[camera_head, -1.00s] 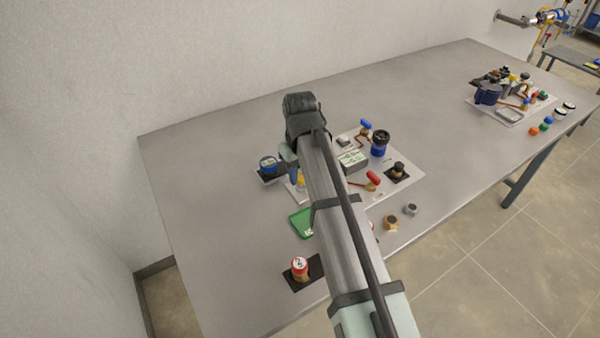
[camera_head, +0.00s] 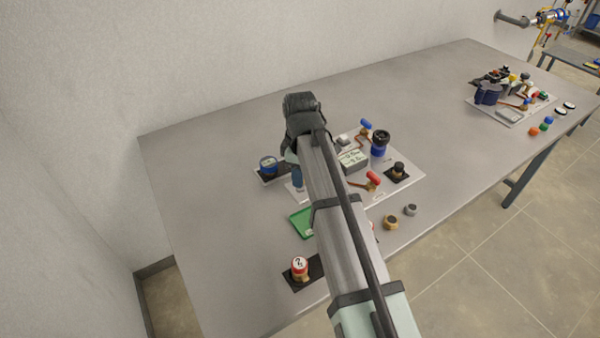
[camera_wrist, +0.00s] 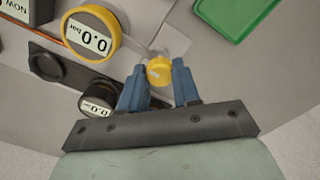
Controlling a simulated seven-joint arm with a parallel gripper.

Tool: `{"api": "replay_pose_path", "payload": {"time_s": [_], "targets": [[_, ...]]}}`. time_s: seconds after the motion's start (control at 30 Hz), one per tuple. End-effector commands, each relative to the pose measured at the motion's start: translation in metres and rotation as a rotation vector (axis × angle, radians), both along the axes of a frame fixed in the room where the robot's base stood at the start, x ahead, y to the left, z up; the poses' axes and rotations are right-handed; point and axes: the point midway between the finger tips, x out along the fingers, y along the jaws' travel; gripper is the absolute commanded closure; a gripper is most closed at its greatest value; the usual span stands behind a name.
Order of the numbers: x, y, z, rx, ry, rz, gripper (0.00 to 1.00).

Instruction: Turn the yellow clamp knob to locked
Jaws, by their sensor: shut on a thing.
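The yellow clamp knob (camera_wrist: 159,71) shows in the wrist view, with a pale mark on its top. My gripper (camera_wrist: 160,75) has its blue fingers on either side of the knob and is shut on it. In the head view a blue finger of my gripper (camera_head: 297,180) shows beside my arm, near the left part of the grey panel (camera_head: 405,168). My arm hides the knob there. I cannot read a locked or unlocked label.
A yellow-rimmed gauge (camera_wrist: 90,34) reading 0.0 and a black gauge (camera_wrist: 97,104) stand close to the left finger in the wrist view. A green tray (camera_head: 302,223) lies nearby. A red-topped part (camera_head: 299,267) sits near the front edge. The table's left side is bare.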

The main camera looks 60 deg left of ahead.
Motion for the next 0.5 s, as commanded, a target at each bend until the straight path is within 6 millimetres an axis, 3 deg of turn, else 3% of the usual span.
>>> {"api": "replay_pose_path", "payload": {"time_s": [0.5], "targets": [[0.0002, 0.0003, 0.0004, 0.001, -0.001, 0.065, 0.99]]}}
